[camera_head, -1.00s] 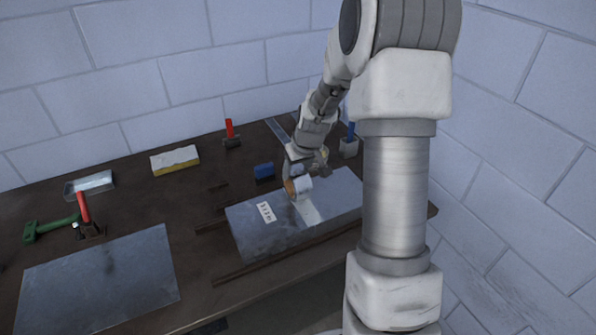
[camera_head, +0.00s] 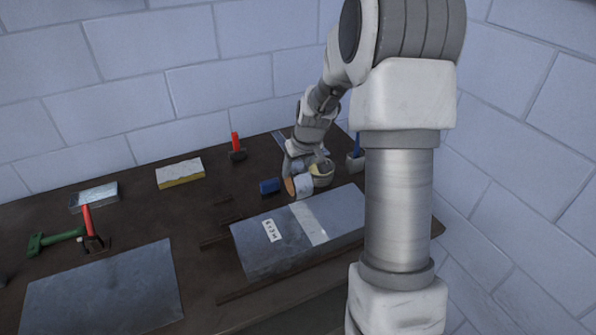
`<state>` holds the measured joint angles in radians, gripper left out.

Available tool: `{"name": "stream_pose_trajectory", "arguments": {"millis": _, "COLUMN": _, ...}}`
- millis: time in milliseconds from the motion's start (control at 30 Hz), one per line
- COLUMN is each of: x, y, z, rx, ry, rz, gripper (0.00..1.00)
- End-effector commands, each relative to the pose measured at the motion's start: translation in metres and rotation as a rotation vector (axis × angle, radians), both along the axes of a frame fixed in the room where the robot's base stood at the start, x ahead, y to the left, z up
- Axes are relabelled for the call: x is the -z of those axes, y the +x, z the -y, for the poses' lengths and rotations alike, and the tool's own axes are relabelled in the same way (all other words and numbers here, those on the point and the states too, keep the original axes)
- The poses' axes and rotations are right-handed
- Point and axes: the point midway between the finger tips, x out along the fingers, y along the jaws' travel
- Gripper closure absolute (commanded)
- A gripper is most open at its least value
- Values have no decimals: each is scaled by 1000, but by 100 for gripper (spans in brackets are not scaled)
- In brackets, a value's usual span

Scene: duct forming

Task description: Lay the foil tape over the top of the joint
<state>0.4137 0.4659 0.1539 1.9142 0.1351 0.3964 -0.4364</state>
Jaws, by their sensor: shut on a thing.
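The metal duct (camera_head: 270,252) lies on the bench with a white label on its top. A pale strip of foil tape (camera_head: 308,222) lies across the duct's top, at about its middle. My gripper (camera_head: 298,176) is shut on the foil tape roll (camera_head: 304,185), which shows an orange-brown core face and a silvery outside. The roll is at the far edge of the duct, by the upper end of the strip. Whether the roll touches the duct or is still joined to the strip is hard to tell.
A pale round tub (camera_head: 322,174) stands right behind the roll. A blue block (camera_head: 269,187) is to its left. A flat metal sheet (camera_head: 105,290), red-handled tools (camera_head: 88,222), a green tool (camera_head: 55,240) and a yellow-white block (camera_head: 180,173) occupy the left. Dark rails flank the duct.

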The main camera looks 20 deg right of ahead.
Motion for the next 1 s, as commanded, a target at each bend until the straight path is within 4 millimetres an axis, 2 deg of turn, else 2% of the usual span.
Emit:
{"name": "stream_pose_trajectory", "arguments": {"millis": 33, "x": -7, "y": 1, "z": 0, "rx": -1, "ry": -1, "rz": 3, "gripper": 100}}
{"name": "stream_pose_trajectory", "arguments": {"millis": 500, "x": -39, "y": 5, "z": -5, "rx": -1, "ry": -2, "rz": 3, "gripper": 100}}
{"name": "stream_pose_trajectory", "arguments": {"millis": 1000, "x": -41, "y": 6, "z": -6, "rx": -1, "ry": -1, "rz": 2, "gripper": 100}}
